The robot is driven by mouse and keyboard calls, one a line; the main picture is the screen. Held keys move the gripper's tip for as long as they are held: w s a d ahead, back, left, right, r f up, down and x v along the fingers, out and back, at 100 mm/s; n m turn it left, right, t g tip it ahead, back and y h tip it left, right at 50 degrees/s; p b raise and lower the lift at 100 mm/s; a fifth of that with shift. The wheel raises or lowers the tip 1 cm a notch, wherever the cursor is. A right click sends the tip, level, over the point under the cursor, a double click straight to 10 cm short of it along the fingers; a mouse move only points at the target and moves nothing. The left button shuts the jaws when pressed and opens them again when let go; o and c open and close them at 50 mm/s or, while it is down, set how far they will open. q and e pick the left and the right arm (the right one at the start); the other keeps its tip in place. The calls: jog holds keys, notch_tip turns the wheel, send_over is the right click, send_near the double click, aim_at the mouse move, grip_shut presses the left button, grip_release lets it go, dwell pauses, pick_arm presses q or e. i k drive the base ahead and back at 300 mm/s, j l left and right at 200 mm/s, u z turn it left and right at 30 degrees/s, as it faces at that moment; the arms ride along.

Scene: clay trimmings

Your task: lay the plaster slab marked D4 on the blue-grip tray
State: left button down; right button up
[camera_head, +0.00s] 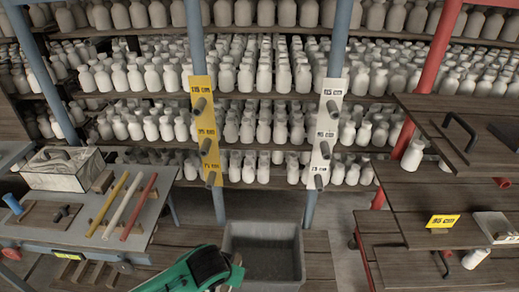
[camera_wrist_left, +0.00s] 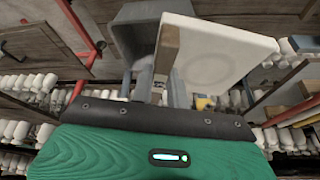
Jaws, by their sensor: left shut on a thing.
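In the left wrist view my left gripper (camera_wrist_left: 163,88) is shut on a pale plaster slab (camera_wrist_left: 222,55) with a brown strip along one edge. The slab is tilted in that view. No D4 mark can be read on it. In the head view my green left arm shows at the bottom middle, and the slab cannot be made out there. A flat brown tray (camera_head: 36,223) with a blue grip (camera_head: 13,204) lies on the left bench, well to the left of my arm. My right gripper is in neither view.
The left bench (camera_head: 165,190) also holds a white marbled block (camera_head: 58,172) and yellow, white and red rods. A grey bin (camera_head: 262,228) stands beside my left arm. Brown shelves with a yellow sign (camera_head: 442,221) are at right. Coloured posts and bottle racks stand behind.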

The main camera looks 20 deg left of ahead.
aim_at(41, 213)
jog(key=k+j, duration=0.1)
jog(key=j, duration=0.4)
jog(key=k+j, duration=0.1)
jog(key=j, duration=0.4)
jog(key=k+j, duration=0.1)
jog(key=j, duration=0.45)
jog(key=k+j, duration=0.1)
jog(key=j, duration=0.4)
jog(key=k+j, duration=0.1)
jog(key=j, duration=0.4)
jog(key=k+j, duration=0.1)
jog(key=j, duration=0.4)
jog(key=k+j, duration=0.1)
jog(key=j, duration=0.45)
jog(key=k+j, duration=0.1)
jog(key=j, duration=0.4)
